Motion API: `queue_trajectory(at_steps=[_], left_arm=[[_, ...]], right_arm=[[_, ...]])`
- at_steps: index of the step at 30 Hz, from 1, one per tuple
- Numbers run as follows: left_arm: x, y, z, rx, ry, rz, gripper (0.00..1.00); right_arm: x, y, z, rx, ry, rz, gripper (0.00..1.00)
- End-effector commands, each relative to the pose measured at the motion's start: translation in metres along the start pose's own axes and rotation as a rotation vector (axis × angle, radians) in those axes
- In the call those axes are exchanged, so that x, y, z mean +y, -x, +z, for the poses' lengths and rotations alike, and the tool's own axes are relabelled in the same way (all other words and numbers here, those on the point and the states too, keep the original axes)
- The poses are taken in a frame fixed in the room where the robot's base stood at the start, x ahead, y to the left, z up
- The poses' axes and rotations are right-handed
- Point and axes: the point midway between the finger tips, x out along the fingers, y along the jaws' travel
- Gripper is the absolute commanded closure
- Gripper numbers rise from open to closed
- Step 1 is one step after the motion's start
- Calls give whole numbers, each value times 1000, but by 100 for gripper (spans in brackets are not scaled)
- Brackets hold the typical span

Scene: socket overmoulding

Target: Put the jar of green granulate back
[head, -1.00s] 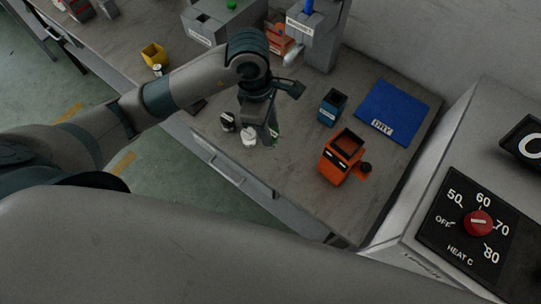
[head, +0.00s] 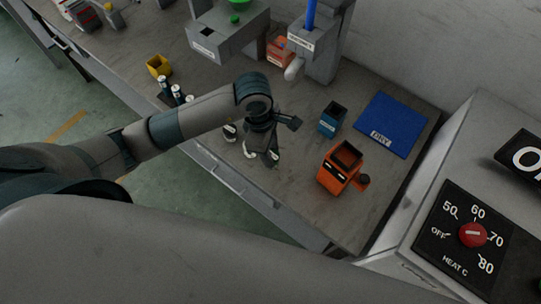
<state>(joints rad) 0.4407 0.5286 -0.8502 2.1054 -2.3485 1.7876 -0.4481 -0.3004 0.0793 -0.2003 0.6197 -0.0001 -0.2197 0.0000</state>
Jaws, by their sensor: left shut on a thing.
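My left gripper (head: 262,153) points down over the front edge area of the bench, left of the orange box. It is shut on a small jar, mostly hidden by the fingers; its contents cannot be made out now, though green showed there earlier. A white-topped jar (head: 230,131) stands just left of the gripper, partly hidden by my arm. A pale rounded piece (head: 249,150) shows right beside the fingers; I cannot tell whether they touch it. Several white-capped jars (head: 176,92) stand in a row farther left, by a dark rack (head: 166,99). My right gripper is not in view.
An orange box (head: 333,178), a blue bin (head: 331,118) and a blue DRY mat (head: 388,124) lie right of the gripper. Grey machines (head: 226,40) stand behind. A yellow bin (head: 158,66) is at left. A heater panel (head: 462,238) is at right.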

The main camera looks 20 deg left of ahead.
Motion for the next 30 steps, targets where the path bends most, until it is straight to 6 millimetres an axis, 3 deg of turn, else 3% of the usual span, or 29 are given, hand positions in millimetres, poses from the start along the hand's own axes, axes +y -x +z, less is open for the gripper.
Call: queue_trajectory(at_steps=[7, 16, 29, 30], left_arm=[[-1, -5, -1, 1, 1, -3, 89], [-1, -35, -6, 1, 2, -2, 89], [0, -41, -7, 1, -1, 0, 89], [0, -40, -6, 1, 0, 0, 62]], right_arm=[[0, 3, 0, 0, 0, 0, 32], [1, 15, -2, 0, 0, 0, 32], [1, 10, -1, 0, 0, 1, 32], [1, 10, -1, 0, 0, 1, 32]])
